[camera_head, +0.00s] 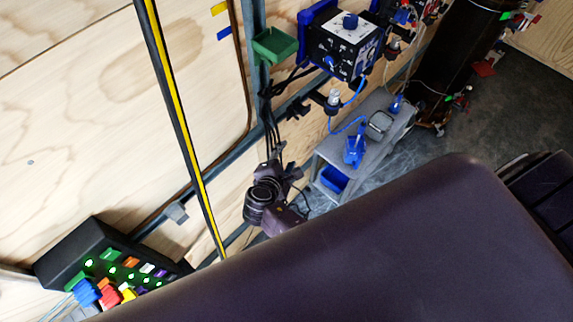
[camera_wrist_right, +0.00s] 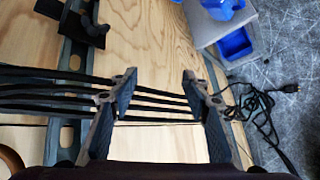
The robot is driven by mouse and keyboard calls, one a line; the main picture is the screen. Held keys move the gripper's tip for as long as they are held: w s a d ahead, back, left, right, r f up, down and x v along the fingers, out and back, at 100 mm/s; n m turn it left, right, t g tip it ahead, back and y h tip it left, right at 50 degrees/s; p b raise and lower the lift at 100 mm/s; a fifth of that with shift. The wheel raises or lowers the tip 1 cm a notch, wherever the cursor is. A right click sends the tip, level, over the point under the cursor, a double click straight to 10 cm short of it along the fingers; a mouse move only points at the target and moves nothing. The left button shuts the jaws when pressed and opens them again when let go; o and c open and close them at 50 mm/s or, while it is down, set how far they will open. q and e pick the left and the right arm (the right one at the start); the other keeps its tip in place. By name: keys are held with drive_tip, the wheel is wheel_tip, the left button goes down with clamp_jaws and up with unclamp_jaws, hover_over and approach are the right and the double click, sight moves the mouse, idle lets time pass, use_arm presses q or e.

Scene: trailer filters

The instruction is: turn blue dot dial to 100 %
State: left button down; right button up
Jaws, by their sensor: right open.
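A black control box (camera_head: 346,42) with a white face and blue end trim is mounted on the wall at the upper middle of the head view. One blue dial (camera_head: 350,20) is on its white face, and another blue dial (camera_head: 329,62) is on its lower left side. Which one is the blue dot dial, and the setting, are too small to read. My right gripper (camera_head: 277,168) is below the box, apart from it. In the wrist view the right gripper (camera_wrist_right: 158,84) is open, with black cables (camera_wrist_right: 150,100) crossing behind its fingers. My left gripper is not visible.
A green bin (camera_head: 274,45) is left of the box. A grey cart (camera_head: 325,158) with blue items stands below it. A black button panel (camera_head: 75,252) is at lower left. Loose black cable (camera_wrist_right: 262,105) lies over the floor at right in the wrist view.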

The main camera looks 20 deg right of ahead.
drive_tip(key=shift+s+a+f+y, duration=0.1)
drive_tip(key=shift+s+f, duration=0.15)
drive_tip(key=shift+f, duration=0.3)
drive_tip(key=shift+s+f+y, duration=0.1)
drive_tip(key=shift+s+f, duration=0.1)
drive_tip(key=shift+f, duration=0.35)
drive_tip(key=shift+s+a+f+y, duration=0.1)
drive_tip(key=shift+s+f, duration=0.15)
drive_tip(key=shift+f, duration=0.3)
drive_tip(key=s+f+m+g+y+b, duration=0.1)
drive_tip(key=s+f+m+g+y, duration=0.1)
drive_tip(key=s+f, duration=0.75)
drive_tip(key=s+f+m+g+y, duration=0.25)
drive_tip(key=s+f, duration=0.45)
drive_tip(key=f, duration=0.5)
drive_tip(key=s+d+f+m+g, duration=0.1)
drive_tip(key=s+f+m, duration=0.2)
drive_tip(key=s, duration=0.4)
drive_tip(key=s+d+f+m+g+y+b, duration=0.1)
drive_tip(key=s+f+m, duration=0.2)
drive_tip(key=s, duration=0.5)
drive_tip(key=s+f+m+g+y, duration=0.1)
drive_tip(key=s+f+m, duration=0.2)
drive_tip(key=s, duration=0.5)
drive_tip(key=shift+s+d+f, duration=0.2)
drive_tip(key=shift+d+f, duration=0.2)
drive_tip(key=shift+f, duration=0.5)
